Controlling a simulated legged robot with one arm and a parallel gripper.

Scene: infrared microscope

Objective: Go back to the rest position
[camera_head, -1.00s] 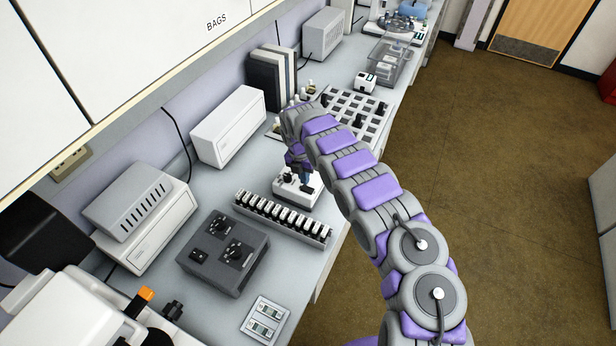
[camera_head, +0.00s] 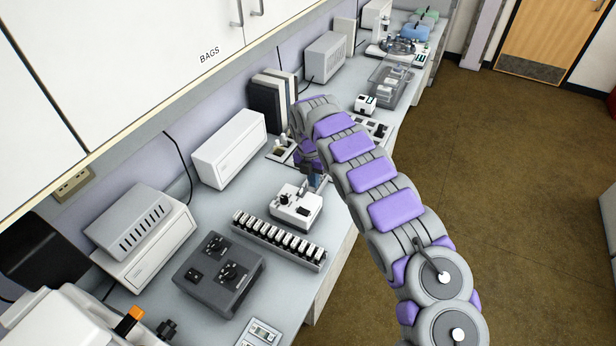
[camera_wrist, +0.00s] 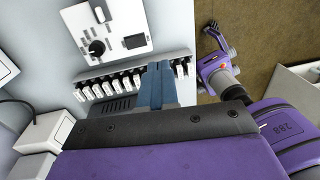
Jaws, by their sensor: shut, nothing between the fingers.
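My gripper (camera_head: 314,180) is shut and empty, above the bench at the small white device with dark knobs (camera_head: 296,205). My purple and grey arm reaches up from the lower right and hides part of the bench. In the wrist view my gripper's blue fingers (camera_wrist: 158,84) are together, over the row of white-topped pieces in a rack (camera_wrist: 100,86). The white device (camera_wrist: 108,30) shows beyond the rack there, apart from the fingers in the picture.
The rack (camera_head: 278,241) and a dark grey control box (camera_head: 218,272) stand in front of the white device. White instruments (camera_head: 228,148) line the wall under the cabinet (camera_head: 130,70). A grid tray (camera_head: 376,128) is partly hidden behind my arm. The brown floor (camera_head: 500,190) at right is open.

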